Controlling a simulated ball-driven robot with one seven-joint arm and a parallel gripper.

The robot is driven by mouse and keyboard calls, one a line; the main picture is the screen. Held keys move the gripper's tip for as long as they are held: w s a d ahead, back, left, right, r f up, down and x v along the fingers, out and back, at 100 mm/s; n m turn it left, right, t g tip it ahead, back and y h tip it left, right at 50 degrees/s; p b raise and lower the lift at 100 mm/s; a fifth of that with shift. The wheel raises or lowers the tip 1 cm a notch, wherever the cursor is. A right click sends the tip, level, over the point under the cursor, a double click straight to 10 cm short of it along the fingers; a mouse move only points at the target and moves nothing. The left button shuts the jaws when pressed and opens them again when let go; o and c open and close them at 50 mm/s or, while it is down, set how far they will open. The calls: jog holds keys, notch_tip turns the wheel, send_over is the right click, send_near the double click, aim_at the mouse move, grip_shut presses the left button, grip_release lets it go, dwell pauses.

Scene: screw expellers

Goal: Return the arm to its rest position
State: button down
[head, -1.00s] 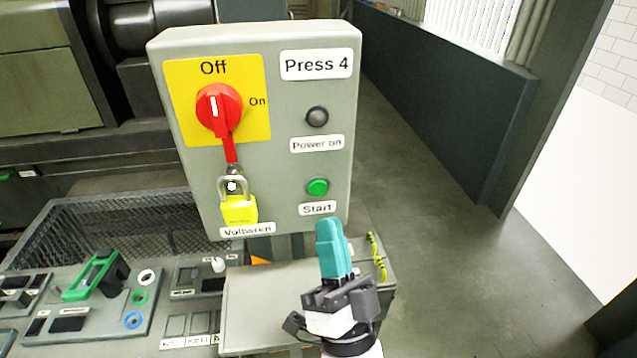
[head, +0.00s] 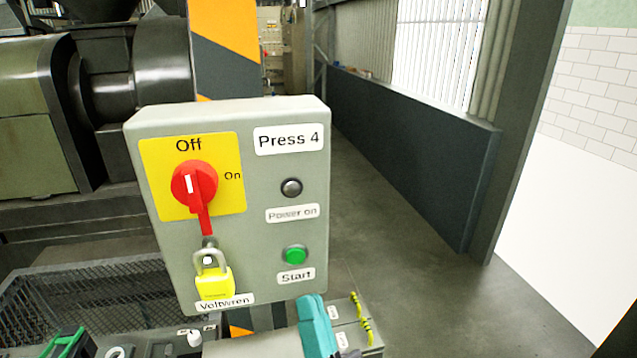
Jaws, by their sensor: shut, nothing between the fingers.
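My gripper (head: 314,318) shows at the bottom of the head view, its teal fingers pointing up and pressed together with nothing between them. The rest of my arm is cut off by the lower picture edge. The fingers are below the Start button (head: 295,255) and appear apart from the grey Press 4 control box (head: 240,215). The red rotary switch (head: 194,185) has its handle pointing down. A yellow padlock (head: 214,283) hangs at the handle's lower end, its shackle up against it.
A grey cabinet top (head: 262,347) lies below the box, with yellow-green cables (head: 365,325) at its right. A mesh basket (head: 95,290) is at the lower left. Machinery (head: 60,110) stands behind. The floor (head: 420,270) to the right is clear up to a dark low wall (head: 415,150).

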jog(key=d+f+n+g+h, duration=0.2)
jog(key=d+f+g, duration=0.4)
jog(key=f, duration=0.5)
jog(key=d+f+n+g+h, duration=0.25)
jog(key=d+f+g, duration=0.35)
jog(key=f, duration=0.4)
jog(key=s+d+f+m+g+h, duration=0.1)
jog(key=s+d+f+g+h, duration=0.2)
jog(key=s+d+f+g, duration=0.2)
jog(key=s+d+f+m+g+h, duration=0.1)
jog(key=s+d+f+g+h, duration=0.2)
jog(key=s+d, duration=0.9)
jog(key=s+f+g, duration=0.3)
jog(key=s, duration=0.4)
jog(key=shift+d+m, duration=0.3)
jog(key=shift+m, duration=0.05)
jog(key=shift+w, duration=0.1)
